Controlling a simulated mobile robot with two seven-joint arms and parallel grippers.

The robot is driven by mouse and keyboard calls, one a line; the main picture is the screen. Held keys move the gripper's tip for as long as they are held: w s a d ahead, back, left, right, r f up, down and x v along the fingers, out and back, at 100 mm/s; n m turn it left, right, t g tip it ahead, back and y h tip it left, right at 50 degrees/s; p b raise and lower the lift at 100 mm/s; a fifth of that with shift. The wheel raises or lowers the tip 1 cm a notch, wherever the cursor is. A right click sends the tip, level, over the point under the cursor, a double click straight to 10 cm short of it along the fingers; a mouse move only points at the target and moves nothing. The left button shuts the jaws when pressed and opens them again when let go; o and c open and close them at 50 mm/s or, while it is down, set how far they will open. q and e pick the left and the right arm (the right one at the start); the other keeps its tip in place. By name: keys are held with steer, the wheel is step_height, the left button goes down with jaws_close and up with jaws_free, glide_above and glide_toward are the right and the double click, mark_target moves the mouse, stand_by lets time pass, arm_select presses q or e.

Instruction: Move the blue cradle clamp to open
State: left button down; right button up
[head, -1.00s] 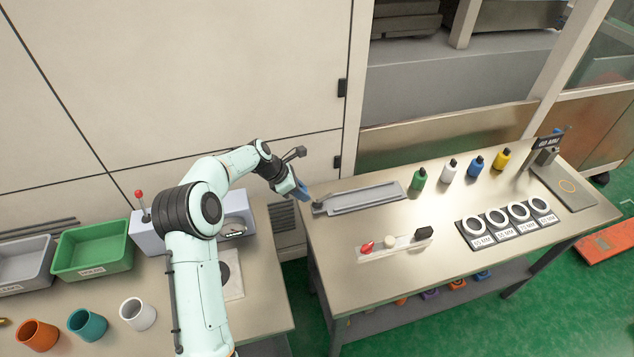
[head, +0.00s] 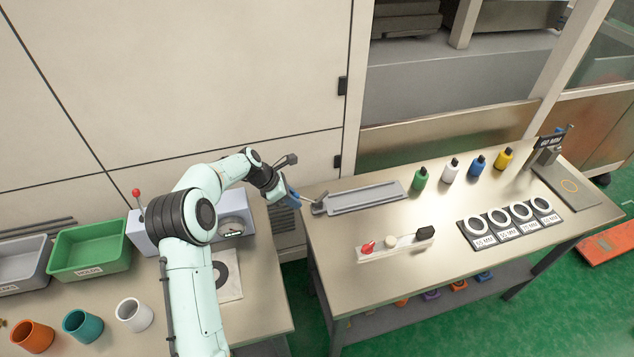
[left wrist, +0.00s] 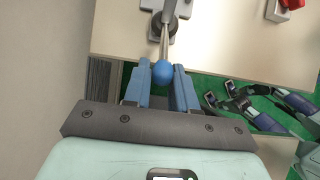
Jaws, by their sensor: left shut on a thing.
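The blue cradle clamp's lever is a thin metal rod with a blue ball knob (left wrist: 162,71). In the head view the rod (head: 311,201) leans left from a grey pivot at the left end of the grey cradle (head: 365,198), out over the table's left edge. My left gripper (head: 294,199) has blue fingers and is at the lever's outer end. In the left wrist view its fingers (left wrist: 163,83) are shut on the knob, with the rod running away to the pivot block (left wrist: 165,20). The knob is hidden in the head view. My right gripper is not in view.
Green (head: 420,178), white, blue and yellow bottles stand behind and right of the cradle. A strip with a red knob (head: 368,246) and a rack of white rings (head: 510,222) lie in front. A floor gap separates this table from the left bench with its green bin (head: 90,249).

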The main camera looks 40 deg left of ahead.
arm_select(q)
steer(key=shift+s+a+f, duration=0.15)
steer(key=shift+s+f, duration=0.2)
steer(key=shift+f, duration=0.3)
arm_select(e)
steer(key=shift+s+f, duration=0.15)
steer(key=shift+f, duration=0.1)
arm_select(q)
steer(key=shift+f, duration=0.15)
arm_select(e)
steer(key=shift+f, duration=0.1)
arm_select(q)
steer(key=shift+f, duration=0.2)
steer(key=c, duration=1.3)
jaws_free()
steer(key=shift+s+a+f+b, duration=0.1)
steer(key=shift+f+b, duration=0.05)
steer(key=shift+b, duration=0.15)
steer(key=o, duration=0.5)
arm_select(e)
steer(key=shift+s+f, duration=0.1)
arm_select(q)
steer(key=p+v, duration=0.3)
steer(key=v, duration=0.4)
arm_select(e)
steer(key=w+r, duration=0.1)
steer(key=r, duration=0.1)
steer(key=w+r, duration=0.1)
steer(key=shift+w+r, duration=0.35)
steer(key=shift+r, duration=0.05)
